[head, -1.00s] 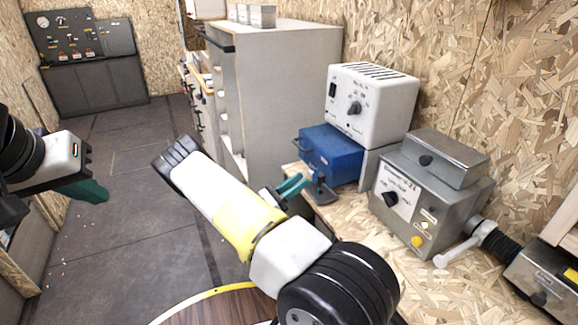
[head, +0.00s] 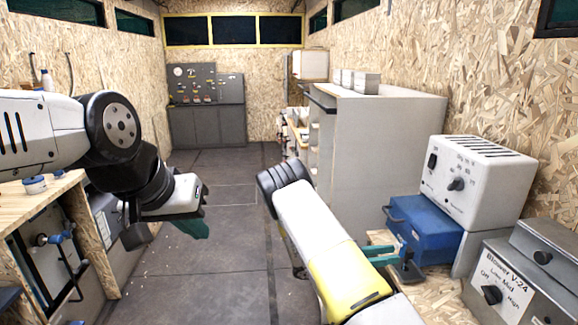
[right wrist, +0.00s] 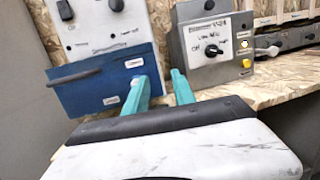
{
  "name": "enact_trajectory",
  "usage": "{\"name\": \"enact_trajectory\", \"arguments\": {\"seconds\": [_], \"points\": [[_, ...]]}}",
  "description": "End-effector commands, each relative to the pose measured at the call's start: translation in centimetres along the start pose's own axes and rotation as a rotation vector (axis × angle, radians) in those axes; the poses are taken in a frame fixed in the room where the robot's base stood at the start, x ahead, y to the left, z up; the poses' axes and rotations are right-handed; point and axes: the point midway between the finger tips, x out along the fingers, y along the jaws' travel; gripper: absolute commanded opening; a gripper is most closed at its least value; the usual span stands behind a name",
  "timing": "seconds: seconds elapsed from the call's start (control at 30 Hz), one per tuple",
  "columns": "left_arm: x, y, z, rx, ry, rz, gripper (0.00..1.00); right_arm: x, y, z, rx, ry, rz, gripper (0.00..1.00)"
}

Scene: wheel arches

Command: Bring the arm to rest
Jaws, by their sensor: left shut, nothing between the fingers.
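My left gripper (head: 193,228) is in the left half of the head view, its green fingers together and empty over the open floor. My right arm (head: 318,245) reaches up from the bottom of the head view, and its green fingers (head: 385,254) show partly behind it, in front of the blue box. In the right wrist view my right gripper (right wrist: 160,76) has its two green fingers apart with nothing between them. The fingers point towards the blue box (right wrist: 105,80) and the grey blower box (right wrist: 212,50); I cannot tell whether they touch anything.
A white control box (head: 475,180) stands behind the blue box (head: 430,232) on the right bench. A grey cabinet (head: 375,150) stands beyond it. A wooden bench (head: 40,205) is at the left, below my left arm. The floor (head: 225,165) between is clear.

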Motion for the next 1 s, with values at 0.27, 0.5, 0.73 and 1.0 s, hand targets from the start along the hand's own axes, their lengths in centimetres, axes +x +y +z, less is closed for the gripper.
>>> {"name": "enact_trajectory", "arguments": {"seconds": [0.27, 0.5, 0.73, 1.0], "points": [[0.0, 0.0, 0.0, 0.0, 0.0, 0.0, 0.0, 1.3, -5.3, 4.3, 0.205, 0.418, -0.31, 0.31], [0.0, 0.0, 0.0, 0.0, 0.0, 0.0, 0.0, -0.4, -9.6, 8.2, 0.412, 0.774, -0.544, 0.31], [0.0, 0.0, 0.0, 0.0, 0.0, 0.0, 0.0, -3.1, -13.1, 12.9, 0.63, 1.099, -0.733, 0.31], [0.0, 0.0, 0.0, 0.0, 0.0, 0.0, 0.0, -6.4, -16.9, 19.3, 0.906, 1.458, -0.912, 0.31]]}}
